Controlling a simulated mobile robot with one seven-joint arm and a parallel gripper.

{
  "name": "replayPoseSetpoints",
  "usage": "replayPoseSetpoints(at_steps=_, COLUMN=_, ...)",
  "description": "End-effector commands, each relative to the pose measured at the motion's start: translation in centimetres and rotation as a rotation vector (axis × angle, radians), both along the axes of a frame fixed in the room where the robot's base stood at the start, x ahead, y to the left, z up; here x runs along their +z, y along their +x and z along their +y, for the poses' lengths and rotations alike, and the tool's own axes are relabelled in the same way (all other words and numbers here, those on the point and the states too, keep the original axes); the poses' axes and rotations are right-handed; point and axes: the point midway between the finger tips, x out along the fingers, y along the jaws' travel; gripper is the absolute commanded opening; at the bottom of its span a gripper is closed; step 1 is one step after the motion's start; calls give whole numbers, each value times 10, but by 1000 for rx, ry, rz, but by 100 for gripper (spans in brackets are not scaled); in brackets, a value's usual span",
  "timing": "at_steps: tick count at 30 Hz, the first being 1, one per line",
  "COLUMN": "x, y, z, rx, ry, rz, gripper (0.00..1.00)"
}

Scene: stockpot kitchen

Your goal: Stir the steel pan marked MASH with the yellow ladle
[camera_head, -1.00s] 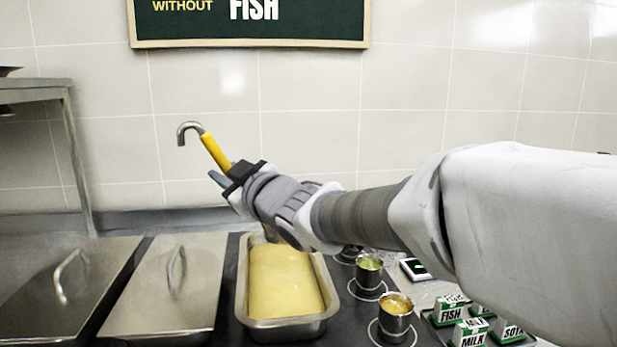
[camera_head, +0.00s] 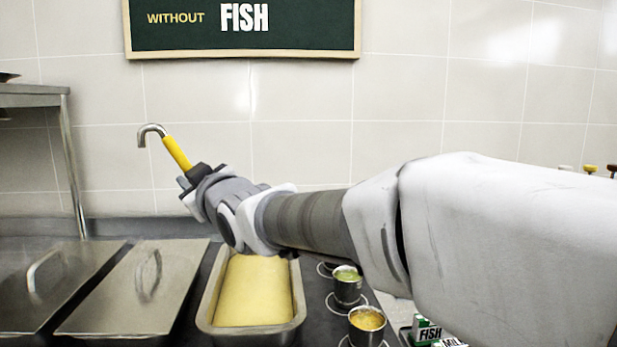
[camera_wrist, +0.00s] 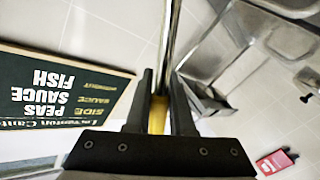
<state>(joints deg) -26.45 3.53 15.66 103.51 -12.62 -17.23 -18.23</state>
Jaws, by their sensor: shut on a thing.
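My gripper (camera_head: 190,180) is shut on the yellow handle of the ladle (camera_head: 177,153). The ladle is tilted, with its steel hook end up and to the left against the wall. In the wrist view, the yellow grip of the ladle (camera_wrist: 157,115) is between the two dark fingers of my gripper (camera_wrist: 160,95), and a steel shaft runs up out of frame. The ladle's bowl is not visible. A steel pan (camera_head: 205,312) of pale yellow mash stands below and right of my gripper, partly behind my arm at its far end. No MASH marking is readable.
Two lidded steel pans (camera_head: 120,300) (camera_head: 40,290) lie left of the open pan. Small cups of green (camera_head: 347,290) and orange (camera_head: 367,325) food stand to its right, with cartons (camera_head: 425,332) beyond. A steel shelf (camera_head: 35,95) is at left, a menu board (camera_head: 180,45) above.

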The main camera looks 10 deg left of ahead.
Motion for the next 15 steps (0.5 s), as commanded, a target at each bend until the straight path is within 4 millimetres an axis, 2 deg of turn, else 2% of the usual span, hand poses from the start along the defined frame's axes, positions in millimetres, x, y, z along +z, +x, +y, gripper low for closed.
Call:
replayPoseSetpoints(at_steps=5, x=-3, y=-1, z=2, rx=2, ry=1, rz=-1, gripper=0)
replayPoseSetpoints(at_steps=15, x=-30, y=-1, z=2, rx=2, ry=1, rz=-2, gripper=0)
